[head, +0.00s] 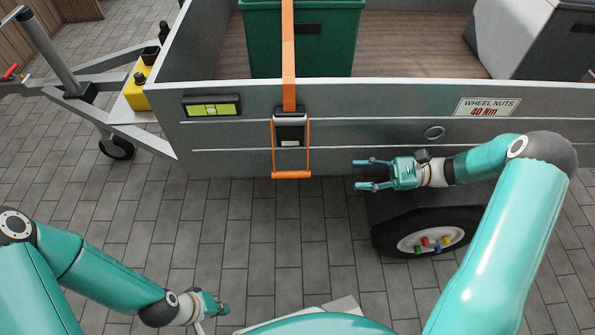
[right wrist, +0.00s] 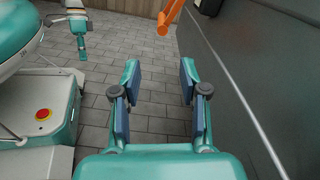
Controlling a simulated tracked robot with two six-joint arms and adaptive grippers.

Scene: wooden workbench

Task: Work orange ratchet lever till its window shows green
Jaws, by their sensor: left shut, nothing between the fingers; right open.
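The orange ratchet lever (head: 292,174) is a U-shaped handle hanging down against the trailer's side wall. Its lower bar also shows at the top of the right wrist view (right wrist: 164,24). The ratchet body (head: 290,131) is black and silver, with a small pale window (head: 289,143) on it; I see no green there. An orange strap (head: 289,60) runs up from it. My right gripper (head: 364,174) is open and empty, to the right of the lever and apart from it, fingers pointing left. My left gripper (head: 220,309) is shut and empty, low over the paving.
A green crate (head: 335,40) stands in the trailer. A wheel (head: 418,240) is below my right gripper. The paving (head: 220,220) left of it is clear.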

